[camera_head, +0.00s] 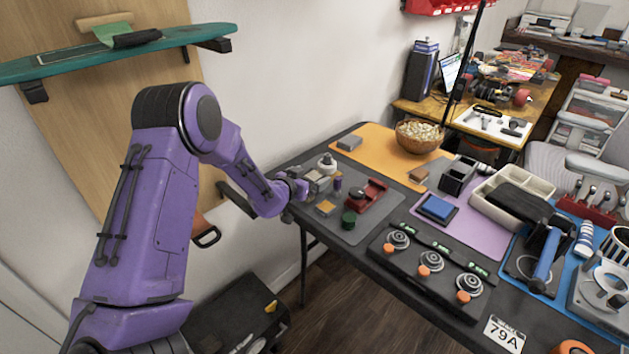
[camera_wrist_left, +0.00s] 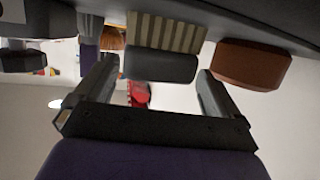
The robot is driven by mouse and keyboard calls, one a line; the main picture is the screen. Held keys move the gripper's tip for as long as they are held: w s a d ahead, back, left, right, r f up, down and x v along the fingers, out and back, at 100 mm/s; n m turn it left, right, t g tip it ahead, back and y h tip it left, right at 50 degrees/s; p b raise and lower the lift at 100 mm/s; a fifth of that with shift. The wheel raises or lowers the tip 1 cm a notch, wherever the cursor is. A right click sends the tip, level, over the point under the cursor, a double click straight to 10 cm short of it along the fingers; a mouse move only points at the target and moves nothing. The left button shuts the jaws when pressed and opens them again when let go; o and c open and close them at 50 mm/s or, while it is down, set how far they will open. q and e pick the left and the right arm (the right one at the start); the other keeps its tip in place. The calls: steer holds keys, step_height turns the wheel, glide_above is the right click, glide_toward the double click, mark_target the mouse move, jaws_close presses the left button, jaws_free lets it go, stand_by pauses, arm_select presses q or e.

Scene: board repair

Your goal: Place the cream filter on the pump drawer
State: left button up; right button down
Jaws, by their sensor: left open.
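A cream, ribbed block that looks like the cream filter (camera_wrist_left: 165,32) shows at the top of the left wrist view, with a dark grey rounded piece (camera_wrist_left: 160,66) against it. In the head view a pale block (camera_head: 318,182) stands at the left end of the table, close to the gripper. My left gripper (camera_head: 303,187) is open there; in the wrist view its fingers (camera_wrist_left: 155,92) are apart, with the grey piece between and beyond their tips. I see no clear grip on anything. I cannot tell which thing is the pump drawer. My right gripper is not in view.
Around the gripper on the grey mat (camera_head: 378,222) stand a white round-topped item (camera_head: 327,163), a green cylinder (camera_head: 349,219), an orange-topped square (camera_head: 325,207) and a red tool (camera_head: 374,190). A black panel with several dials (camera_head: 425,270) lies in front. A wooden bowl (camera_head: 420,137) is farther back.

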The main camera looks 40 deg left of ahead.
arm_select(q)
steer(key=shift+w+f, duration=0.15)
steer(key=shift+w, duration=0.15)
steer(key=shift+s, duration=0.1)
steer(key=c, duration=1.2)
steer(key=shift+c, duration=0.3)
